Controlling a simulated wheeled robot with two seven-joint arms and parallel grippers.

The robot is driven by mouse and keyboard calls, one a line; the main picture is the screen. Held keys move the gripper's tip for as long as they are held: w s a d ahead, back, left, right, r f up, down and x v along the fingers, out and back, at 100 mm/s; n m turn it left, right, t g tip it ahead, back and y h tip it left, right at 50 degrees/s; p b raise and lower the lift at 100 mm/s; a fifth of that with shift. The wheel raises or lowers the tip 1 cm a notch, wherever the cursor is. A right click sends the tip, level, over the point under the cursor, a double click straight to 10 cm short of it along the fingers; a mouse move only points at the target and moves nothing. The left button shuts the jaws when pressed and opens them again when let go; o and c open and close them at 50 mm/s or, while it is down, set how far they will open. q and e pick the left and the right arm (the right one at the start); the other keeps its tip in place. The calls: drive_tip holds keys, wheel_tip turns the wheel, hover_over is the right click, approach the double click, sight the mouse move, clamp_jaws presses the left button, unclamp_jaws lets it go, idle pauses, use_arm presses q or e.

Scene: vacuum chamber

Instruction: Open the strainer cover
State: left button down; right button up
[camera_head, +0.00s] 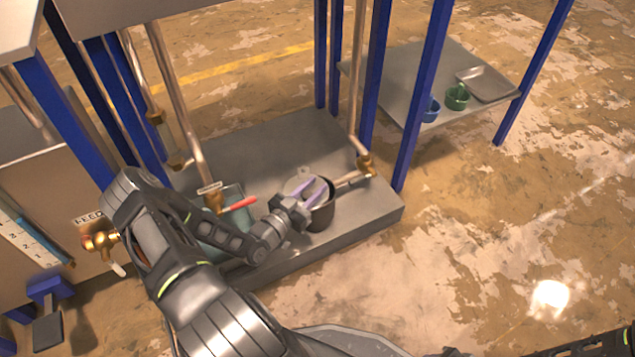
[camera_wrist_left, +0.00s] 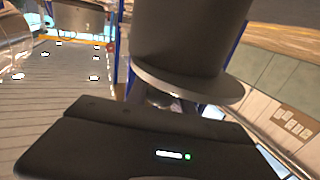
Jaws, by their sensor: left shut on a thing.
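The strainer is a dark round pot (camera_head: 321,216) on the grey base plate, joined to a copper pipe on its right. My left gripper (camera_head: 314,189) is at its top, its fingers shut on the strainer cover. The fingers hide much of the cover in the head view. In the left wrist view a dark grey cylinder (camera_wrist_left: 190,40), which looks like the strainer body, fills the top middle. The wider, lighter rim of the cover (camera_wrist_left: 222,91) shows at its end, with no clear gap between them.
A red-handled valve (camera_head: 238,204) and a vertical copper pipe (camera_head: 178,100) stand left of the strainer. Blue posts (camera_head: 422,95) rise behind it. A side shelf (camera_head: 405,75) holds a blue cup (camera_head: 430,109), a green cup (camera_head: 457,97) and a grey tray (camera_head: 487,83). The floor at right is clear.

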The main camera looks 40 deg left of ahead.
use_arm(q)
drive_tip(key=shift+s+a+m+h, duration=0.2)
drive_tip(key=shift+m+h, duration=0.1)
drive_tip(key=shift+h, duration=0.1)
drive_tip(key=c, duration=1.1)
unclamp_jaws()
drive_tip(key=shift+c, duration=0.2)
drive_tip(key=shift+s, duration=0.15)
drive_tip(key=s+p, duration=0.2)
drive_tip(key=s, duration=0.5)
drive_tip(key=shift+s+a, duration=0.25)
drive_tip(key=shift+a, duration=0.1)
drive_tip(key=shift+c, duration=0.3)
